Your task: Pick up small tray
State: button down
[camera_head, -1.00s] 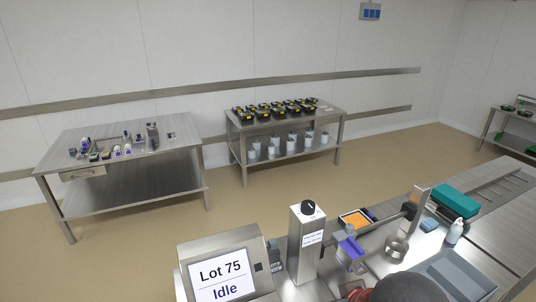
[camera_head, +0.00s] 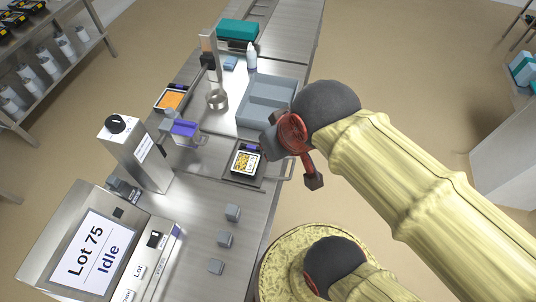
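A small black tray (camera_head: 246,162) with yellow food in it sits in a dark metal holder on the steel worktop. A second dark tray (camera_head: 171,98) with orange contents lies farther back on the left. I cannot tell which of them is the small tray. My gripper (camera_head: 292,164), dark with a red middle, is above and right of the yellow-food tray, apart from it. Its fingers look spread, with nothing between them.
A sealer control screen (camera_head: 90,252) reads "Lot 75 Idle". A post with a black knob (camera_head: 132,150) stands behind it. A grey-blue divided bin (camera_head: 265,100), a bottle (camera_head: 252,57) and a teal box (camera_head: 238,29) are farther back.

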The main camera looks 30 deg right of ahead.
aim_at(246, 164)
jog(key=z, duration=0.1)
jog(key=i+l+u, duration=0.15)
jog(key=u, duration=0.15)
jog(key=i+l+u, duration=0.15)
jog(key=l+u, duration=0.2)
jog(key=i+l+u, duration=0.1)
jog(key=l+u, duration=0.2)
jog(key=l, duration=0.1)
